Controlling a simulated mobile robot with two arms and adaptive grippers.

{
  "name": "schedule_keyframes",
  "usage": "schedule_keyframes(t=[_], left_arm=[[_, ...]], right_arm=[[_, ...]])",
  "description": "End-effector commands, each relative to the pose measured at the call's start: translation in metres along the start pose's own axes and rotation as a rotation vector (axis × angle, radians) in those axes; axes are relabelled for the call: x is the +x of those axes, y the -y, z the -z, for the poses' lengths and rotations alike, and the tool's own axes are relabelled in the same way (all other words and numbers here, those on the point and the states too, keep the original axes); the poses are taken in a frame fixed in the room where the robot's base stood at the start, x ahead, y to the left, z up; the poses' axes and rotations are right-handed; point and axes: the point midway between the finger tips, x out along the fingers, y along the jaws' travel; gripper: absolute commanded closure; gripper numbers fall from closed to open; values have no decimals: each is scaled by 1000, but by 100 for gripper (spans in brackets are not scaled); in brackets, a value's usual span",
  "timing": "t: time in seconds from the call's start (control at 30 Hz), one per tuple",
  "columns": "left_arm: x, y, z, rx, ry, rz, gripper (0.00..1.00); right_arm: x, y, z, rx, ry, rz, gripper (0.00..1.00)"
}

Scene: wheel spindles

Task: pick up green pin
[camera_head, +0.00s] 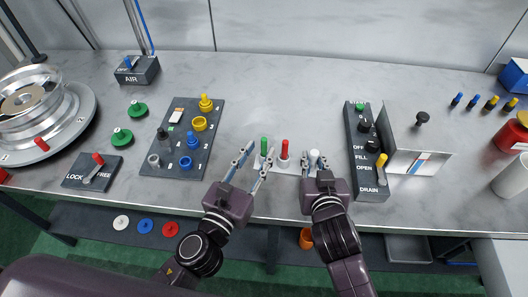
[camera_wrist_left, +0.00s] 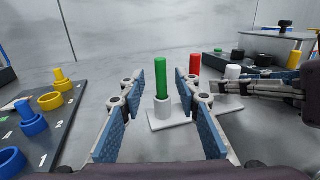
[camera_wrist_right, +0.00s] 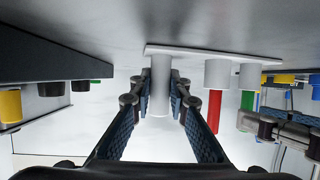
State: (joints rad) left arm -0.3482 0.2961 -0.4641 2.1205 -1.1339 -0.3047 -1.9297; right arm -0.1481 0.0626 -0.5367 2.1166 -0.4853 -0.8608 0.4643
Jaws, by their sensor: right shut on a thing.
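The green pin (camera_head: 264,145) stands upright in a white socket on a small white base plate (camera_wrist_left: 190,119). In the left wrist view the green pin (camera_wrist_left: 161,78) shows between the two blue-padded fingers, with gaps on both sides. My left gripper (camera_head: 258,154) is open and empty around it. A red pin (camera_head: 284,148) stands beside it on the same base. My right gripper (camera_head: 314,163) is shut on a white pin (camera_wrist_right: 160,85) at the right end of that base. Its fingers hide part of the white pin.
A dark numbered panel (camera_head: 182,140) with yellow and blue parts lies left of my left gripper. A dark switch box (camera_head: 367,165) stands right of my right gripper, beside an angled metal holder (camera_head: 412,148). The tabletop behind the pins is clear.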

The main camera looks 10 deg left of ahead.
Motion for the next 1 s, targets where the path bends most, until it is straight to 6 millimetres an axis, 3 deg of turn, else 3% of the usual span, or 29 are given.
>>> schedule_keyframes(t=[0.23,0.53,0.8,1.0], left_arm=[[31,1,0,1,2,-1,70],[35,1,1,0,1,-1,70],[34,1,0,0,1,-1,99],[34,1,0,0,2,-1,100]], right_arm=[[0,0,1,0,-2,1,100],[0,0,1,0,-2,0,100],[0,0,1,0,-1,1,100],[0,0,1,0,-1,1,100]])
